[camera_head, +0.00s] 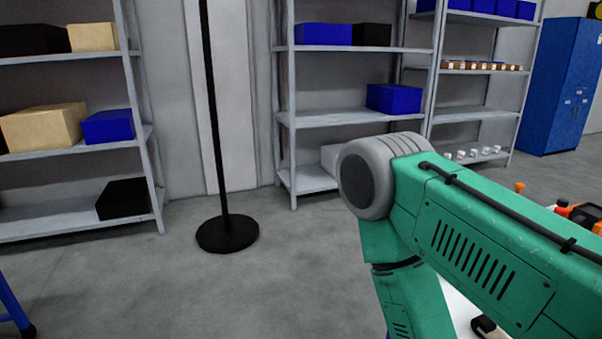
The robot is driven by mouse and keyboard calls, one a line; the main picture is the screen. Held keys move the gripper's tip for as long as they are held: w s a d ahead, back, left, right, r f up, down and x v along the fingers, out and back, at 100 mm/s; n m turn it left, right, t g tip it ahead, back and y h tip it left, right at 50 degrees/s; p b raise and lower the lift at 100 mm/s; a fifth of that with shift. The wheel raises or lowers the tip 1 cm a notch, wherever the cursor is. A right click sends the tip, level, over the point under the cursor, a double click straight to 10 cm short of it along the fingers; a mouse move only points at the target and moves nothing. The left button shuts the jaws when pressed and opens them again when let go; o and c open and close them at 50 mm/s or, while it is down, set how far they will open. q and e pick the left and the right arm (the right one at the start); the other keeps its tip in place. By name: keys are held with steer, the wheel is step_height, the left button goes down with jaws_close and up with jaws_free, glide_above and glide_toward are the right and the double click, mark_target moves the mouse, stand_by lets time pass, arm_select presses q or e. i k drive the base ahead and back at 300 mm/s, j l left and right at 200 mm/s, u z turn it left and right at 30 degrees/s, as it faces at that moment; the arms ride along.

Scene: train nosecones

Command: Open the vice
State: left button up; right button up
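No vice can be made out in the head view. A green arm of mine with a grey round joint crosses the right side of the picture and hides part of what lies behind it. Neither of my grippers is in view. A pale surface shows in a small patch under the arm at the lower right, with a dark object (484,326) on it that I cannot identify.
Grey shelves (75,149) with boxes stand at the left, and more shelves (345,116) stand at the centre. A black pole on a round base (228,234) stands between them. A blue cabinet (560,85) is at the far right. The floor at centre left is clear.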

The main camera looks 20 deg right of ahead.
mark_target(563, 202)
steer(key=i+j, duration=0.1)
steer(key=i, duration=0.45)
steer(key=i+z, duration=0.1)
steer(key=i, duration=0.5)
steer(key=i+j, duration=0.2)
steer(key=i, duration=0.35)
steer(key=i+l+z, duration=0.1)
steer(key=i+z, duration=0.85)
steer(key=i+j+z, duration=0.25)
steer(key=i+z, duration=0.2)
steer(key=i+l+z, duration=0.25)
steer(key=i+z, duration=0.2)
steer(key=i+l+z, duration=0.1)
steer(key=i+z, duration=1)
steer(key=i, duration=0.45)
steer(key=i+z, duration=0.25)
steer(key=i, duration=0.4)
steer(key=i+j+z, duration=0.2)
steer(key=i, duration=0.45)
steer(key=z, duration=0.5)
steer(key=i+z, duration=0.1)
steer(key=z, duration=0.35)
steer(key=j+z, duration=0.1)
steer(key=z, duration=0.4)
steer(key=i+j+z, duration=0.1)
steer(key=z, duration=0.4)
